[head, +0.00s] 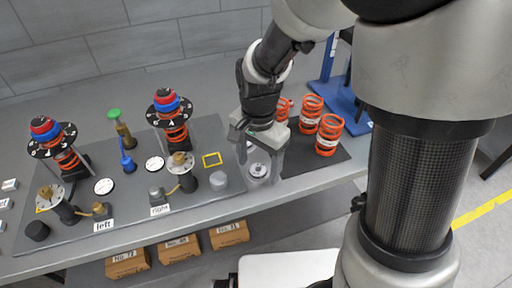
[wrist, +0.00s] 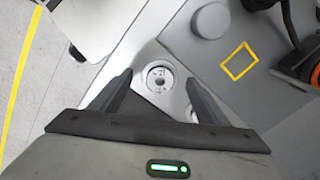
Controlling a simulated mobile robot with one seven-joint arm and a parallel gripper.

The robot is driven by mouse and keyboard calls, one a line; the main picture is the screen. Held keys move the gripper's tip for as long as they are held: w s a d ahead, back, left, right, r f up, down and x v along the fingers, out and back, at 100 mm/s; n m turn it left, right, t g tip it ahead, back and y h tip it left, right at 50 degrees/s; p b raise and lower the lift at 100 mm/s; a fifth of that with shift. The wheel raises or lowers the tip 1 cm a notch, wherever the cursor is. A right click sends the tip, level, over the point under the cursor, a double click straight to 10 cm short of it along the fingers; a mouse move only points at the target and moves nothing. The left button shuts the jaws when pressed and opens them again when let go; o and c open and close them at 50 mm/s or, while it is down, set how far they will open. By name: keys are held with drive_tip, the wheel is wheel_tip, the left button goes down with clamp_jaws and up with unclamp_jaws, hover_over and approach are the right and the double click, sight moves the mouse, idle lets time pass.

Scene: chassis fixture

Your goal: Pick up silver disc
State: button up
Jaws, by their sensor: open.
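A round silver disc (wrist: 160,70) with dark markings and a small centre hole lies flat on the bare grey bench in the wrist view. It also shows in the head view (head: 258,171), close to the front edge of the bench. My gripper (head: 256,155) is open above it, pointing down. In the wrist view my gripper's fingertips (wrist: 159,78) lie either side of the disc, and nothing is held between them. The height left between fingertips and disc is hard to judge.
A second pale round piece (wrist: 193,114) is partly hidden by the right finger. Orange springs (head: 328,135) stand on a dark mat at right. Strut assemblies (head: 170,118) stand further left.

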drive_tip(key=shift+c, duration=0.4)
drive_tip(key=c, duration=1.1)
